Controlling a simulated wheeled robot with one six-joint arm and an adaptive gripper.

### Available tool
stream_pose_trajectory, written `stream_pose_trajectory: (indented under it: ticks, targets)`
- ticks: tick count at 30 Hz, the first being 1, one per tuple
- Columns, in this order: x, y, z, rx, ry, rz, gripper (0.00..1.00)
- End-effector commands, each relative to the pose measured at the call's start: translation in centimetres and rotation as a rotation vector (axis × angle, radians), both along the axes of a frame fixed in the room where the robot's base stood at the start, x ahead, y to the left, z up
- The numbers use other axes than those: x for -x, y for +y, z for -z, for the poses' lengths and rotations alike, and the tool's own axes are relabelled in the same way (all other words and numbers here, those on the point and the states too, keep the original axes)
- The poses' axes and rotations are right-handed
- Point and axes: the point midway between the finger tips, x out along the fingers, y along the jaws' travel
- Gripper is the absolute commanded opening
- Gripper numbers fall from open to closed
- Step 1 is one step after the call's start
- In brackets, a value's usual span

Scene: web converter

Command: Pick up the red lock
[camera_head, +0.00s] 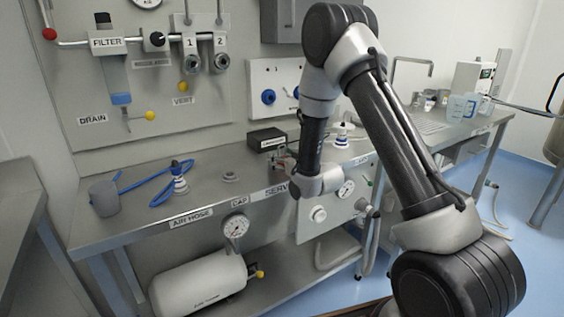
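I cannot make out the red lock for certain in the head view. A small black box with a label (267,139), its lettering too small to read surely, stands at the back of the steel bench. My gripper (279,164) is just in front of this box, low over the bench, at the end of my wrist. It is small and partly covered by my wrist, so its fingers and anything between them are not clear. My arm covers part of the bench to the right.
The steel bench (140,222) carries a grey cup (104,198), a blue hose (150,181) and a small grey ring (230,177). A panel with valves (150,80) rises behind. A white tank (198,283) lies below. A jug (461,107) stands far right.

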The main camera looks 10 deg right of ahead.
Motion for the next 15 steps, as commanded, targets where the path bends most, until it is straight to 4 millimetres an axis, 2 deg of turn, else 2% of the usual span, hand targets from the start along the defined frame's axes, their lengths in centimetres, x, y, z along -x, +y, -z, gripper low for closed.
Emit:
stream_pose_trajectory:
  ticks: [5, 13, 15]
  targets:
    - [0.0, -0.01, 0.01, 0.0, 0.001, 0.0, 0.61]
    - [0.03, -0.02, 0.01, 0.0, 0.001, 0.0, 0.12]
    - [0.03, -0.02, 0.0, 0.0, 0.001, 0.0, 0.06]
